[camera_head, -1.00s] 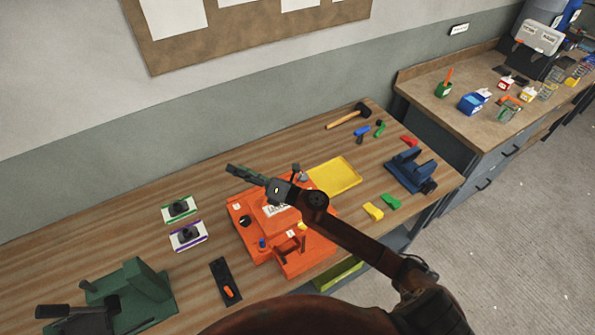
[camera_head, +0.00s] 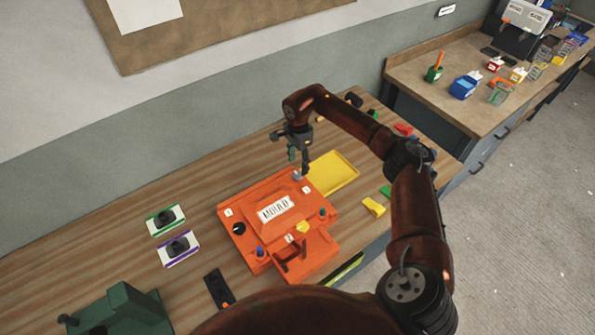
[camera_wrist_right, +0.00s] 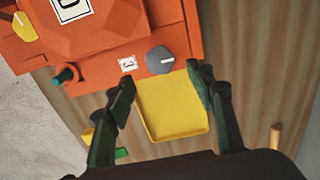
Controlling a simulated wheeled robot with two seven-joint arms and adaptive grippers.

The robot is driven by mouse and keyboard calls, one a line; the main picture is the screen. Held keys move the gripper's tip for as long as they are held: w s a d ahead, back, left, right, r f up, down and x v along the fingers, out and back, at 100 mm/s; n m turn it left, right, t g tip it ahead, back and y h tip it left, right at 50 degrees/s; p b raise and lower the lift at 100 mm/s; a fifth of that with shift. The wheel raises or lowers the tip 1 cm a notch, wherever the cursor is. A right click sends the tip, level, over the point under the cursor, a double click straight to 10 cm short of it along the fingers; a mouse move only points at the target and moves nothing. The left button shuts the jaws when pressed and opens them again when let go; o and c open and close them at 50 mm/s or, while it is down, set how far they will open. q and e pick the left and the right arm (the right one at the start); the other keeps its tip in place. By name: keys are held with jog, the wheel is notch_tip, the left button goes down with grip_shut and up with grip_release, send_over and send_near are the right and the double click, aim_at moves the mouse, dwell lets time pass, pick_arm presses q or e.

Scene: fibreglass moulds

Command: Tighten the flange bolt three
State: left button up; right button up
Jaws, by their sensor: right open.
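The orange mould (camera_head: 245,210) with a "MOULD" label lies on the wooden bench. At its far corner is a round grey knob-like bolt head (camera_head: 297,175). In the right wrist view the grey bolt head (camera_wrist_right: 160,60) has a white pointer line, and a tag (camera_wrist_right: 128,64) that appears to read 3 sits beside it. My right gripper (camera_head: 298,161) points down just above that corner. In its wrist view the open fingers (camera_wrist_right: 160,82) stand on either side just short of the bolt head, with nothing between them. My left gripper is out of view.
The mould also carries a black knob (camera_head: 239,228), a blue one (camera_head: 260,251), a yellow one (camera_head: 302,227) and a teal one (camera_head: 323,212). A yellow tray (camera_head: 335,173) lies behind the mould. A green vise (camera_head: 125,312) stands at the lower left.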

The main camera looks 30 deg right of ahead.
aim_at(298, 174)
notch_tip(298, 174, down, 6)
jog(key=shift+a+r+p, duration=0.1)
jog(key=shift+r+p, duration=0.05)
jog(key=shift+p, duration=0.2)
jog(key=shift+c, duration=0.3)
jog(key=c, duration=1.1)
